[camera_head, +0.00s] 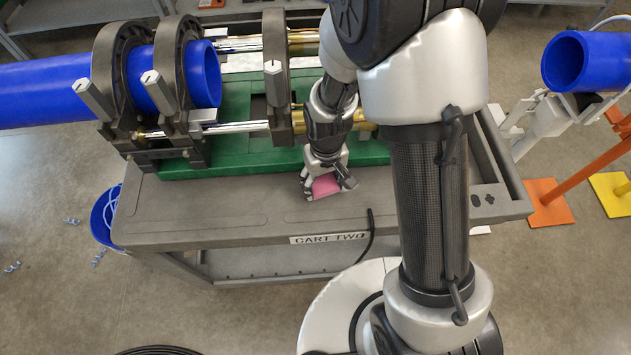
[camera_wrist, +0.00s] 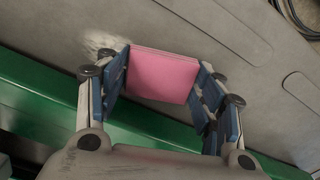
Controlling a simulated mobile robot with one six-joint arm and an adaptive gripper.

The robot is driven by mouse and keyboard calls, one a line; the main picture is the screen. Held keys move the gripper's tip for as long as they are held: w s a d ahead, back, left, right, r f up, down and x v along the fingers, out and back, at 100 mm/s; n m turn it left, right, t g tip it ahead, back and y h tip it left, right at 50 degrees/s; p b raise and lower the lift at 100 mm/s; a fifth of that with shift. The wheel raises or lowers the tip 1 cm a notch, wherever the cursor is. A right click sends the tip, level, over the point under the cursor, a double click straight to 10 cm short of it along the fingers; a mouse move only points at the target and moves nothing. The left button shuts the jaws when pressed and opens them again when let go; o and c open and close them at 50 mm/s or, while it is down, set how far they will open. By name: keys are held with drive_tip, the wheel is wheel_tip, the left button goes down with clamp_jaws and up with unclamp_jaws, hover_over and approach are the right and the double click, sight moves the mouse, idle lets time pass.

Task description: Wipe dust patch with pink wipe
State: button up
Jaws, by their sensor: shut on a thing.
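My gripper (camera_head: 328,184) is low over the front part of the grey cart top (camera_head: 230,205). It is shut on the pink wipe (camera_head: 326,185). In the wrist view the pink wipe (camera_wrist: 162,75) shows as a flat square between the two blue-padded fingers of my gripper (camera_wrist: 160,85). A pale dust patch (camera_wrist: 103,42) lies on the grey surface beside the wipe, at its upper left in the wrist view. The wipe appears at or just above the surface; contact cannot be told. In the head view I cannot make out the dust patch.
A green machine bed (camera_head: 225,150) with grey clamps (camera_head: 125,75) holding a blue pipe (camera_head: 50,92) stands behind my gripper. A black cable (camera_head: 369,235) hangs over the cart's front edge. Another blue pipe (camera_head: 600,60) is at right. The cart top's left front is clear.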

sight(358, 186)
drive_tip(key=shift+d+r, duration=0.1)
drive_tip(key=shift+d, duration=4.25)
drive_tip(key=shift+r+p, duration=2.5)
drive_tip(key=shift+r, duration=0.5)
drive_tip(key=shift+r, duration=0.1)
wheel_tip(358, 186, up, 3)
drive_tip(key=shift+f+p, duration=0.1)
drive_tip(key=shift+p, duration=1.05)
